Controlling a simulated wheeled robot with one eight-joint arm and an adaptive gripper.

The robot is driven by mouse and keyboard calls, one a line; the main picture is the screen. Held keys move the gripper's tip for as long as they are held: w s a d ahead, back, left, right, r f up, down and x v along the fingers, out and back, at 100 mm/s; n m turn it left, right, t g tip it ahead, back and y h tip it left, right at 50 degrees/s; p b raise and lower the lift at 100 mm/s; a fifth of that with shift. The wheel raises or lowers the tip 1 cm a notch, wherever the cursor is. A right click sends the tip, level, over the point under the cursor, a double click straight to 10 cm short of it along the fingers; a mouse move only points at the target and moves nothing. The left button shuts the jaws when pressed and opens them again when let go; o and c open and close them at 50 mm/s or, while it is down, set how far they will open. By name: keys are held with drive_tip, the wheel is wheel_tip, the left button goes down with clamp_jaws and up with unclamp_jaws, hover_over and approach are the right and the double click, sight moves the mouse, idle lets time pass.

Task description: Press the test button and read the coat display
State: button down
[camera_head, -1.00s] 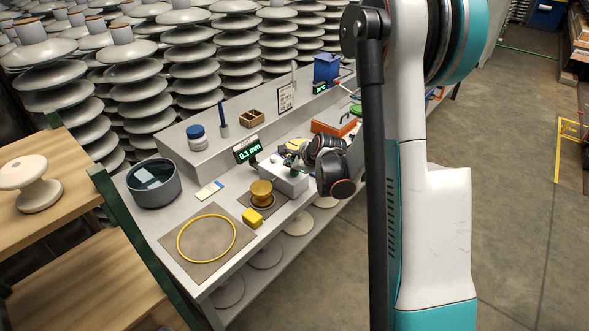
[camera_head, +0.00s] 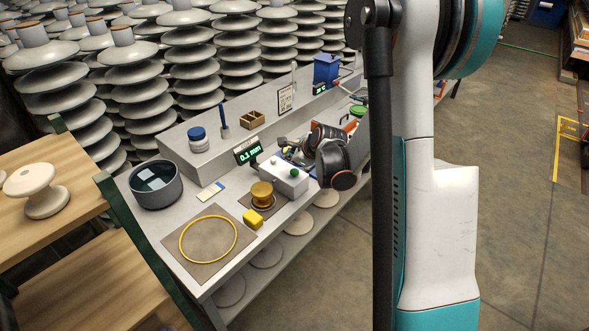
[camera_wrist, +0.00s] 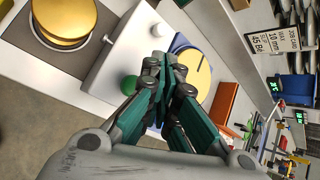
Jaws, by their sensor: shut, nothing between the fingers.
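The white test box (camera_head: 284,178) stands on the grey bench with a green button (camera_head: 294,173) and a small white knob (camera_head: 276,160) on top. In the wrist view the green button (camera_wrist: 129,84) lies left of my fingers and the white knob (camera_wrist: 160,30) beyond them. My gripper (camera_wrist: 161,62) is shut and empty, above and beside the box's far edge; it also shows in the head view (camera_head: 284,145). It appears apart from the button. The coat display (camera_head: 248,152) stands behind the box, lit green, and seems to read 0.1 mm.
A golden insulator-like piece (camera_head: 262,194), a yellow block (camera_head: 253,219) and a yellow ring on a mat (camera_head: 208,263) are in front. A dark round pot (camera_head: 155,186) is at left.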

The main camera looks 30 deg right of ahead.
sight(292, 172)
drive_tip(key=shift+r+p, duration=0.85)
drive_tip(key=shift+r, duration=0.8)
